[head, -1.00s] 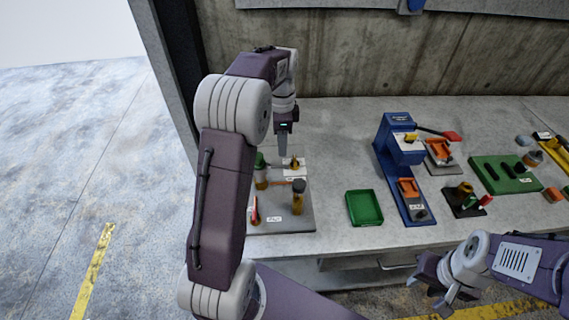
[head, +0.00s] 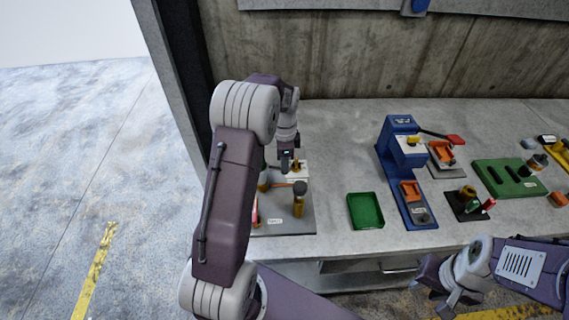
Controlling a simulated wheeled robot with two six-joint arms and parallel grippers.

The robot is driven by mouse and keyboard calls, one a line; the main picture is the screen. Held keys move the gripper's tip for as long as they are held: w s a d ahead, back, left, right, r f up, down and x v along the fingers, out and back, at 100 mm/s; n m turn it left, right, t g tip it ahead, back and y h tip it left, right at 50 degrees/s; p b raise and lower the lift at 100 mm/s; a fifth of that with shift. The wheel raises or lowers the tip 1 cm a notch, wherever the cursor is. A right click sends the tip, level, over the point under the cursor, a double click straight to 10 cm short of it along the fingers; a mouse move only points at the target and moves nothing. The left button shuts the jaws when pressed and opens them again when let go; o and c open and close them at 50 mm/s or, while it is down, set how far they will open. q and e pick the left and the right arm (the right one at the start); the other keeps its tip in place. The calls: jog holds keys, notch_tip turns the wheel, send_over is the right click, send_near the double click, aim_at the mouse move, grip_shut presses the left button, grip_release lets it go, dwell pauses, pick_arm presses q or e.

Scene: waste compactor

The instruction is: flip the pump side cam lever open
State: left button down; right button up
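A grey plate (head: 288,221) on the bench carries the small fittings. On it stand a brown post with a dark top (head: 299,199), a second brown post with a green part (head: 264,180), mostly behind my arm, and a red lever-like piece (head: 256,212). A thin orange piece (head: 280,185) lies between the posts. I cannot tell which part is the pump side cam lever. My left gripper (head: 287,165) points down over the back of the plate, by a white labelled block (head: 298,170); its fingers are too small to read. My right gripper (head: 441,288) is open and empty, in front of the bench.
A green tray (head: 366,211) stands right of the plate. Further right are a blue press (head: 398,140) with a red-tipped handle, a dark block (head: 463,206) with coloured pieces, and a green board (head: 507,184). Bare bench lies behind the tray.

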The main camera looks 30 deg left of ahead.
aim_at(279, 168)
pick_arm(q)
jog(key=shift+s+a+r+t+h, duration=0.1)
jog(key=shift+a+r+t+h, duration=0.05)
jog(key=shift+r+t+h, duration=0.2)
jog(key=shift+f+h, duration=0.1)
jog(key=shift+h, duration=0.25)
jog(key=c, duration=1.3)
grip_release()
jog(key=shift+r, duration=0.25)
jog(key=r, duration=0.3)
jog(key=a+r, duration=0.1)
jog(key=r, duration=0.4)
jog(key=shift+s+a+r, duration=0.15)
jog(key=shift+s+r, duration=0.2)
